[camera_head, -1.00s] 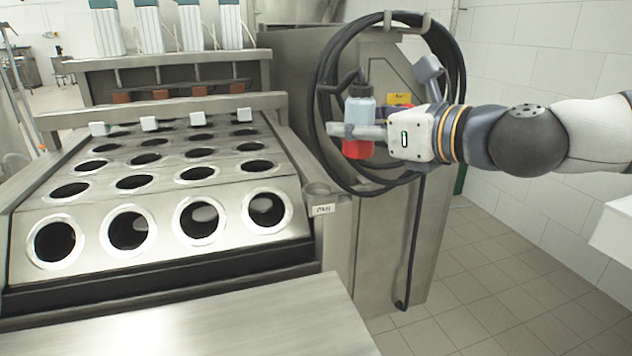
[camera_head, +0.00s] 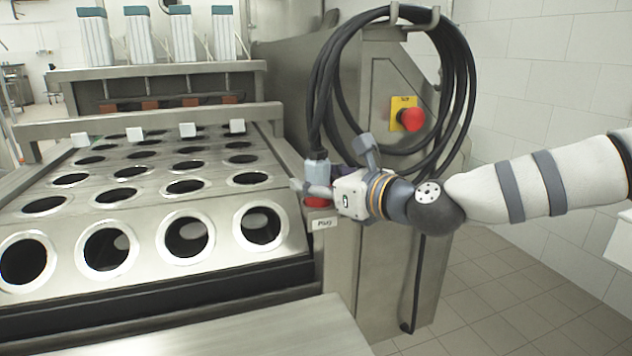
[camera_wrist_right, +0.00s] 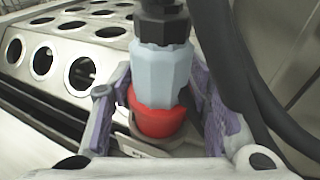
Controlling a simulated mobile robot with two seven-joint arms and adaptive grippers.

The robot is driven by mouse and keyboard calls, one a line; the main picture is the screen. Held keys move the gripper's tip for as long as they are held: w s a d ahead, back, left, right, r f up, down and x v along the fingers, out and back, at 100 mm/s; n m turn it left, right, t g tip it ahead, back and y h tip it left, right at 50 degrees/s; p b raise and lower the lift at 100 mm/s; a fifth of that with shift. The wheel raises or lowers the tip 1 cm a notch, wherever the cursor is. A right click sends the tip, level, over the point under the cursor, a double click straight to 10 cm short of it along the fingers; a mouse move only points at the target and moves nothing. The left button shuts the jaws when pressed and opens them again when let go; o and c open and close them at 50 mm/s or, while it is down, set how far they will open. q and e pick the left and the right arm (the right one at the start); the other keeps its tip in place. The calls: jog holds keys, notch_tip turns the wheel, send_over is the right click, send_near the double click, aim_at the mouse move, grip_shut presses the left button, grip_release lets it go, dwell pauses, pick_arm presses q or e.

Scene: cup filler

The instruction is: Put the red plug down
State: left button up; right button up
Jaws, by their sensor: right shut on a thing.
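The red plug (camera_head: 318,201) has a blue-grey upper body (camera_head: 316,166) and a black cable rising from it. It is upright at the metal ring holder on the machine's front right corner, above a small label (camera_head: 323,223). My right gripper (camera_head: 314,189) is shut on the plug. In the right wrist view, the plug's red end (camera_wrist_right: 158,120) is between my fingers, with the holder's rim (camera_wrist_right: 165,143) just around or under it. I cannot tell whether it is fully seated. My left gripper is out of view.
The filler plate (camera_head: 130,200) with rows of round holes lies left of the plug. A coiled black hose (camera_head: 462,90) hangs behind my right arm. A red emergency button (camera_head: 412,118) is on the cabinet. A bare metal table (camera_head: 240,335) is in front.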

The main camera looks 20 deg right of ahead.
jog(key=shift+f, duration=0.5)
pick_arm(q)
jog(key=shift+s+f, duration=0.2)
pick_arm(e)
jog(key=o, duration=1.3)
jog(key=shift+r, duration=0.1)
jog(key=shift+r, duration=0.1)
jog(key=shift+r, duration=0.7)
pick_arm(q)
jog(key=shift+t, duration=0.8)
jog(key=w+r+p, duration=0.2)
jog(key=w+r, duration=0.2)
jog(key=shift+p, duration=0.4)
pick_arm(e)
jog(key=v, duration=1.1)
jog(key=shift+s+d+f, duration=0.2)
jog(key=shift+s+f, duration=0.15)
jog(key=shift+s, duration=0.1)
